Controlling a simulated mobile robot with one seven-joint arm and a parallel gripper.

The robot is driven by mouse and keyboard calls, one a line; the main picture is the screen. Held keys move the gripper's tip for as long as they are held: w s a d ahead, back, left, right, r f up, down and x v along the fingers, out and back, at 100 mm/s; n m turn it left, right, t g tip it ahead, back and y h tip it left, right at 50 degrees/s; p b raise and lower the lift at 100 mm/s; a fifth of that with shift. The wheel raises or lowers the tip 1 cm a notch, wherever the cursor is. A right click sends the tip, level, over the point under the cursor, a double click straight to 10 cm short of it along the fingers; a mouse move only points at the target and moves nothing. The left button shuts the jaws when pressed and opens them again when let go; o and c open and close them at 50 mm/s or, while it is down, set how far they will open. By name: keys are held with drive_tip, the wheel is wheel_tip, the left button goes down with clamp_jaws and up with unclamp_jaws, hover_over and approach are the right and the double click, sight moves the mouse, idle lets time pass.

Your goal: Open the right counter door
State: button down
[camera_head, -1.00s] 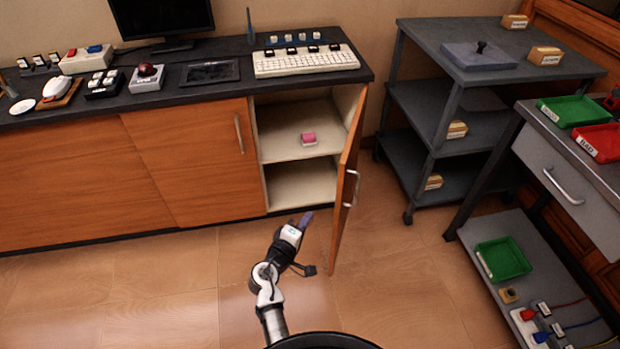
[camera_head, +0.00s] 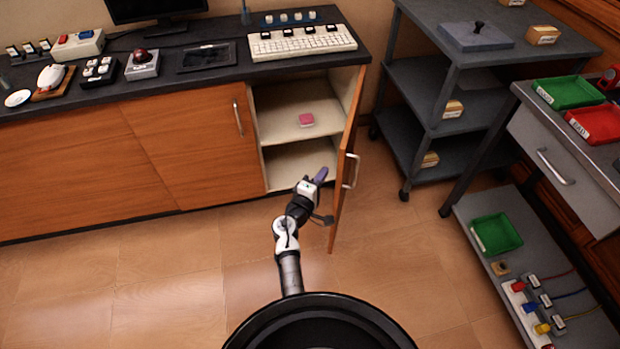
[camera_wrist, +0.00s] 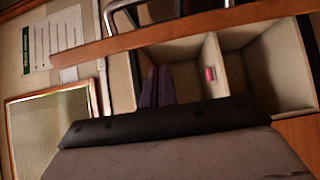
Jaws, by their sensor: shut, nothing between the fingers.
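The right counter door (camera_head: 345,170) is wooden and stands swung out from the counter, its edge facing me, with a metal handle (camera_head: 351,171) on its right face. The cabinet behind it is open and shows an upper and a lower shelf. My gripper (camera_head: 321,175) is shut and empty, just left of the door's inner side, in front of the lower shelf. In the wrist view its purple fingers (camera_wrist: 157,87) lie together, with the door's wooden edge (camera_wrist: 180,32) across the top. I cannot tell whether my gripper touches the door.
A pink object (camera_head: 306,120) lies on the upper shelf. The closed left door (camera_head: 190,145) is beside the opening. A grey shelf cart (camera_head: 430,95) stands right of the door, and a workbench (camera_head: 560,170) further right. Floor (camera_head: 390,260) is clear between them.

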drive_tip(key=shift+s+d, duration=0.2)
drive_tip(key=shift+d, duration=0.75)
